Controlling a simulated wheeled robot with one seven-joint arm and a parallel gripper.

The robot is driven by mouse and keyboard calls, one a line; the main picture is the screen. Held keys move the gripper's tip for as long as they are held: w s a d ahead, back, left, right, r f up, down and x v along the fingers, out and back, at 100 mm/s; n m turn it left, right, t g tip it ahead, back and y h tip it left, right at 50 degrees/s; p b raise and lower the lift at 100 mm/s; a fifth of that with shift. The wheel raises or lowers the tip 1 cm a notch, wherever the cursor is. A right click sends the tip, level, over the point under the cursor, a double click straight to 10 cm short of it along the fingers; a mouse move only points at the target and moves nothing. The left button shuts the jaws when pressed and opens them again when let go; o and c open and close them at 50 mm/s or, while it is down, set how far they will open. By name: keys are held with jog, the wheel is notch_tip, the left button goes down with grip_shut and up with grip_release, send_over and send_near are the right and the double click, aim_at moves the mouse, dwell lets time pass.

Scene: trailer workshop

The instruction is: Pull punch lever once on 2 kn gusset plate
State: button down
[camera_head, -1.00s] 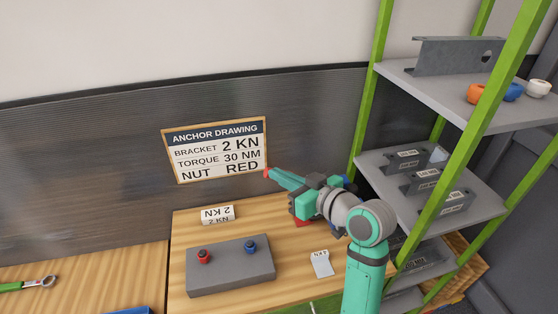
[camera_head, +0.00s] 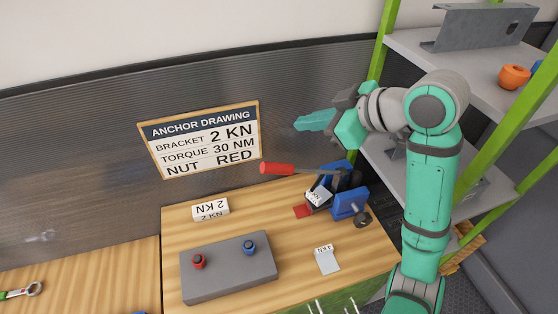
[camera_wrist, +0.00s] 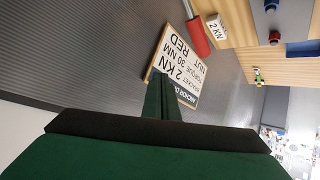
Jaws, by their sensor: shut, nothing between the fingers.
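The blue punch (camera_head: 350,203) stands at the right end of the wooden bench. Its lever, with a red handle (camera_head: 277,168), reaches out to the left below the drawing sign. The handle also shows in the wrist view (camera_wrist: 197,38). A plate with a label that seems to read 2 KN (camera_head: 318,197) sits at the punch's left side; whether it is seated is unclear. My gripper (camera_head: 299,124) is above the lever and apart from it, pointing left. Its fingers (camera_wrist: 166,84) are shut and empty.
The anchor drawing sign (camera_head: 203,137) reads 2 KN, 30 NM, RED. A 2 KN block (camera_head: 211,210), a grey block (camera_head: 228,280) with red and blue nuts, and a 4 KN plate (camera_head: 327,260) lie on the bench. A green-posted shelf (camera_head: 410,45) stands close on the right.

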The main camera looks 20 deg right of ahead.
jog(key=shift+s, duration=0.1)
send_over(288, 170)
jog(key=d, duration=0.1)
notch_tip(288, 170, down, 7)
jog(key=shift+d+r, duration=0.1)
jog(key=shift+r, duration=0.05)
jog(key=shift+s+a+f, duration=0.1)
jog(key=shift+a+f, duration=0.25)
jog(key=shift+f, duration=0.3)
dwell(1.4)
jog(key=shift+a+f, duration=0.15)
jog(key=shift+f, duration=0.2)
jog(key=shift+a+f, duration=0.15)
jog(key=shift+f, duration=0.05)
dwell(0.5)
